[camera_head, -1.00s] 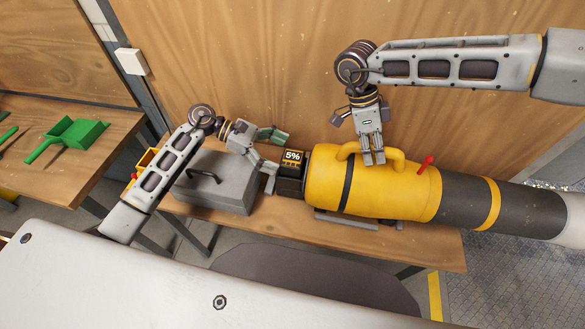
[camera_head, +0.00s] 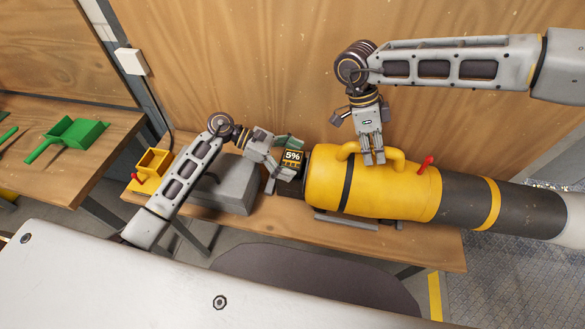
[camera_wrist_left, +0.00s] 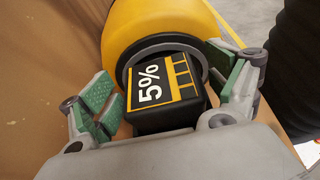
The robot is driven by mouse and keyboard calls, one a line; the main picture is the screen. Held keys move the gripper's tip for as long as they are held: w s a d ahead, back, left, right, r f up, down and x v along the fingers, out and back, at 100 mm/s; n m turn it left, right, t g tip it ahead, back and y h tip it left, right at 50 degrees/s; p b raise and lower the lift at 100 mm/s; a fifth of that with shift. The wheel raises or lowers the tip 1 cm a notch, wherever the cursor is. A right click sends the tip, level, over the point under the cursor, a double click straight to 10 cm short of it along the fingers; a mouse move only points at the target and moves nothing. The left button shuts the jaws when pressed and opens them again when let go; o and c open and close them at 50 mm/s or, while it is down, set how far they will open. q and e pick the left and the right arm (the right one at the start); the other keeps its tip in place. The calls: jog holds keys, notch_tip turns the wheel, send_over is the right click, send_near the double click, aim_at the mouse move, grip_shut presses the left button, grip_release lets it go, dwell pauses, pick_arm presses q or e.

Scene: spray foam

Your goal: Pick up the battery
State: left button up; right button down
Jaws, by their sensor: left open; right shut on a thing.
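The battery (camera_head: 293,157) is a black block with a yellow-framed "5%" label, at the left end of the yellow sprayer (camera_head: 385,192). In the left wrist view the battery (camera_wrist_left: 165,92) sits in the round end of the yellow sprayer body (camera_wrist_left: 152,22). My left gripper (camera_head: 284,160) is open, its green-padded fingers on either side of the battery. In the left wrist view my left gripper's fingers (camera_wrist_left: 168,98) stand apart, with a gap on both sides. My right gripper (camera_head: 373,157) is shut on the yellow handle (camera_head: 347,150) on top of the sprayer.
A grey case (camera_head: 236,187) stands left of the sprayer on the wooden bench (camera_head: 330,238). A yellow box-like device (camera_head: 154,162) with a red lever is at the bench's left end. A green dustpan (camera_head: 78,133) lies on another table. A red lever (camera_head: 426,163) sticks up from the sprayer.

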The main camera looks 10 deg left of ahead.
pick_arm(q)
jog(key=shift+c, duration=0.3)
jog(key=c, duration=1.3)
jog(key=shift+r, duration=0.25)
notch_tip(320, 180, up, 18)
jog(key=shift+f, duration=0.2)
pick_arm(e)
jog(key=c, duration=1.1)
grip_release()
